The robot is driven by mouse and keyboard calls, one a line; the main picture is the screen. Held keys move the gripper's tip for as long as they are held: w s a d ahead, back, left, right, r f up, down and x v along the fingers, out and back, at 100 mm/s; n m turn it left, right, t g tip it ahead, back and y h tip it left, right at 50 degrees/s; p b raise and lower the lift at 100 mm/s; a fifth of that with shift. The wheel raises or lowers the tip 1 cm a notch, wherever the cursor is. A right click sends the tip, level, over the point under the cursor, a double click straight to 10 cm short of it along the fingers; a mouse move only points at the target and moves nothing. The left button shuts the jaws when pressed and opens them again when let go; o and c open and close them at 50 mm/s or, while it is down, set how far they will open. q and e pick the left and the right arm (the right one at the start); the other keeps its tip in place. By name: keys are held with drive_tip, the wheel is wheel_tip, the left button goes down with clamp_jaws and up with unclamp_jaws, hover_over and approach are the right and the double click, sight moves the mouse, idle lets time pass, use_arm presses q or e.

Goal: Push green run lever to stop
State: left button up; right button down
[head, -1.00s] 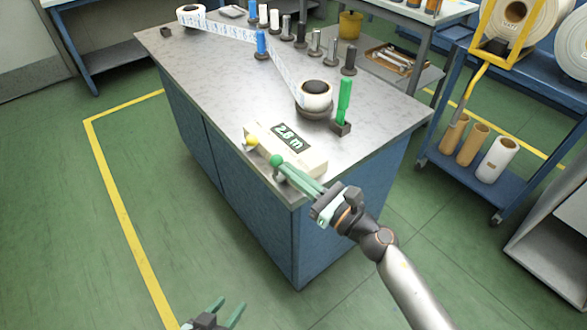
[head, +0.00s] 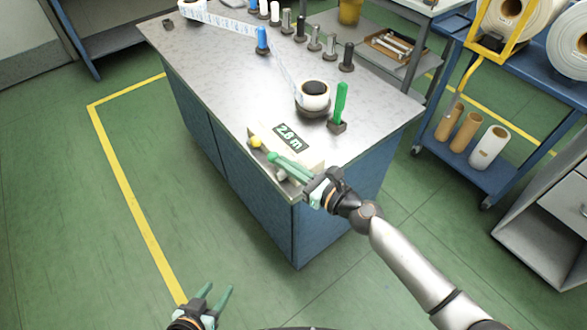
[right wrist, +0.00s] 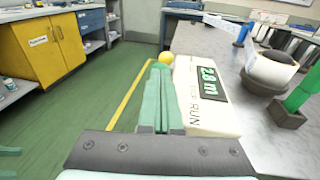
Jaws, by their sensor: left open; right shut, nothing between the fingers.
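The cream counter box (head: 300,153) with a green "2.8 m" display sits at the near corner of the metal-topped bench. In the right wrist view the box (right wrist: 205,105) carries the word RUN beside my right gripper. A small green knob (head: 272,157), apparently the run lever's, shows at the fingertips in the head view; its shaft is hard to make out. A yellow knob (head: 255,142) is just to its left. My right gripper (head: 277,161) is shut and empty, its fingers along the box's near side; contact is unclear. My left gripper (head: 217,292) is open, low over the floor.
A label roll (head: 314,97) and an upright green post (head: 341,102) on a dark base stand behind the box. Blue and grey posts line the bench's far side. A blue cart (head: 470,163) with rolls stands at right. The floor left of the bench is clear.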

use_arm(q)
drive_tip(key=shift+f, duration=0.1)
use_arm(e)
drive_tip(key=shift+w+a+r, duration=0.15)
drive_tip(key=shift+w+a, duration=0.25)
drive_tip(key=shift+w, duration=0.1)
drive_tip(key=shift+w+a+r, duration=0.15)
drive_tip(key=shift+w+a, duration=0.2)
drive_tip(key=shift+w, duration=0.15)
drive_tip(key=shift+w, duration=0.1)
drive_tip(key=shift+r, duration=0.1)
